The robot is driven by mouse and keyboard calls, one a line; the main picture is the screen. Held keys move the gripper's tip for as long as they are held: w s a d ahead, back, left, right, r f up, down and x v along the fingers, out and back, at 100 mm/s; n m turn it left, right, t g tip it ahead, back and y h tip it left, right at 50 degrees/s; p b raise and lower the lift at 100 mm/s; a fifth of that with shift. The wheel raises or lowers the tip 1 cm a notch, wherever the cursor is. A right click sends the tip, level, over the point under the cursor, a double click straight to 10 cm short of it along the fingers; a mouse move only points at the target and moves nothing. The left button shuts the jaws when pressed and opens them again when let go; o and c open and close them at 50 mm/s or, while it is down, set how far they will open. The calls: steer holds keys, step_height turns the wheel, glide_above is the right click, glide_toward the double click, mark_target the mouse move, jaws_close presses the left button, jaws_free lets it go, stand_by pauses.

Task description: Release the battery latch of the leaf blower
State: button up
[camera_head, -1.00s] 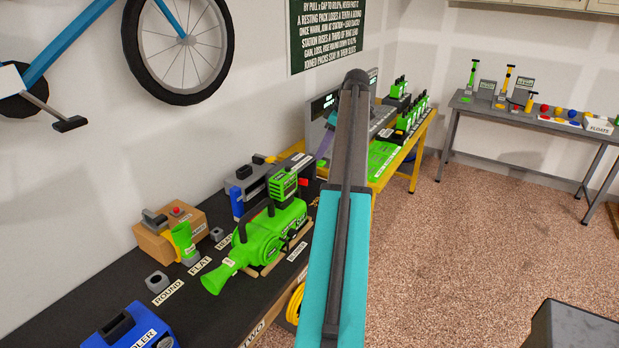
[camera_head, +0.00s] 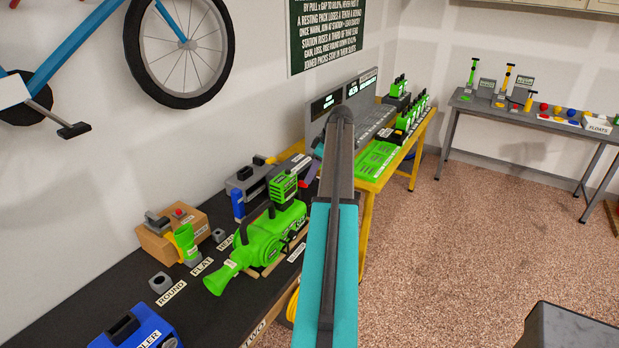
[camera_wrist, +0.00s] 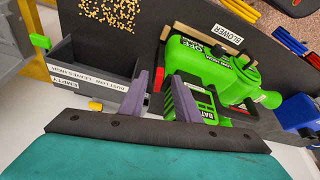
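The green leaf blower (camera_head: 262,240) lies on the dark bench top, its nozzle toward the lower left in the head view. Its green battery (camera_head: 284,190) stands up at the rear end. In the wrist view the blower (camera_wrist: 215,70) is at the right, with the battery (camera_wrist: 197,104) nearest me. A red latch (camera_wrist: 158,79) shows beside the battery. My gripper (camera_wrist: 158,82) has its two purple fingers apart, one on each side of the red latch. The right finger is close beside the battery; contact cannot be told. In the head view my arm partly hides the gripper.
A grey bin (camera_wrist: 88,72) marked EMPTY is just left of my gripper in the wrist view. A yellow-framed charging table (camera_head: 375,175) stands beyond. Open floor lies right.

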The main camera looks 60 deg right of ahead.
mark_target(299, 183)
steer(key=shift+p+x, duration=0.4)
steer(key=shift+x, duration=1.1)
jaws_close()
